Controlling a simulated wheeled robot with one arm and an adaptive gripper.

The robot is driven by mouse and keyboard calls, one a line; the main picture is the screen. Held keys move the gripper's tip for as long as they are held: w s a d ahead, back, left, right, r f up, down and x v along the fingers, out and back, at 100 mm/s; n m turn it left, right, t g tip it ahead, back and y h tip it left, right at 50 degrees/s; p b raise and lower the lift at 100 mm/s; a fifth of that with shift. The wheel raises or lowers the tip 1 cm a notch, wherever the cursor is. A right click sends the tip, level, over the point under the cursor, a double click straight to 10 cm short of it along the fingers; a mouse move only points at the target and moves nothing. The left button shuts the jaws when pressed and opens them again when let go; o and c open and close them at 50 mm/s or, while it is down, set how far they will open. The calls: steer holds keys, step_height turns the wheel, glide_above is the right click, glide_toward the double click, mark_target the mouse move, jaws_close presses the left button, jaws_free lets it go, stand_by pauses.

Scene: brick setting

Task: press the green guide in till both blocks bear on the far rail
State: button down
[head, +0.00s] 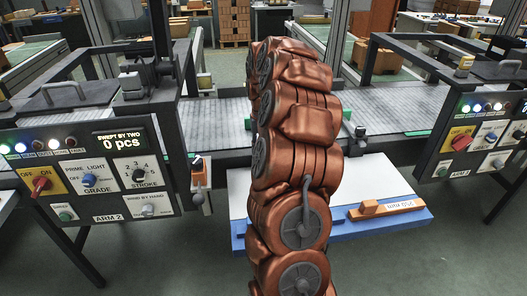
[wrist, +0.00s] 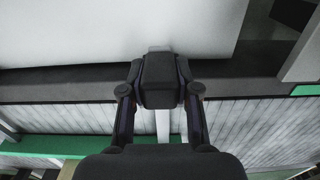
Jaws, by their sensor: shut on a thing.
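In the wrist view my gripper (wrist: 158,88) reaches over the edge of the grey slatted belt. Its two fingers close on the sides of a dark block (wrist: 160,75). I cannot tell whether this block is part of the green guide. In the head view my copper arm hides the gripper and the middle of the belt (head: 215,112). A green strip (head: 405,133) shows right of the arm. I cannot make out the two blocks.
A white-topped blue table (head: 400,228) stands before the belt, bearing a wooden piece marked 250 mm (head: 387,211) and a small orange block (head: 370,206). The left control panel (head: 90,180) reads "SWEPT BY TWO 0 pcs". Another panel (head: 480,135) stands at the right.

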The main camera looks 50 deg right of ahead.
steer(key=shift+w, duration=0.1)
steer(key=c, duration=0.8)
jaws_free()
steer(key=shift+c, duration=0.2)
step_height(320, 180, up, 12)
